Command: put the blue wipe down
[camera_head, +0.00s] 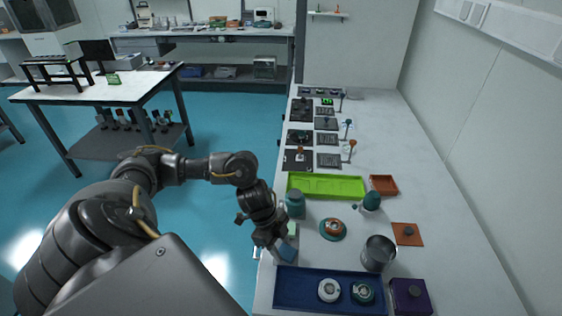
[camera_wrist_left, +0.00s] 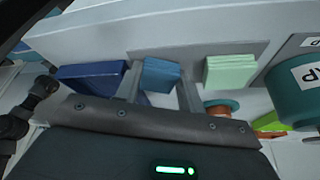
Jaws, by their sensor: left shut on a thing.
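The blue wipe (camera_head: 287,252) is at the left edge of the white table, just behind the blue tray. My left gripper (camera_head: 275,244) is shut on it. In the left wrist view the blue wipe (camera_wrist_left: 161,75) shows between the two fingers (camera_wrist_left: 161,90). I cannot tell whether it touches the surface below. A pale green wipe (camera_wrist_left: 230,70) lies beside it, apart, on a grey mat (camera_wrist_left: 200,52); the green wipe (camera_head: 292,229) is partly hidden by my gripper in the head view. My right gripper is not in view.
A blue tray (camera_head: 283,291) with two round parts is in front. A teal jar (camera_head: 295,204) stands close behind the wipes. A metal cup (camera_head: 378,254), a round teal dish (camera_head: 333,229) and a lime tray (camera_head: 327,186) are farther right and back.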

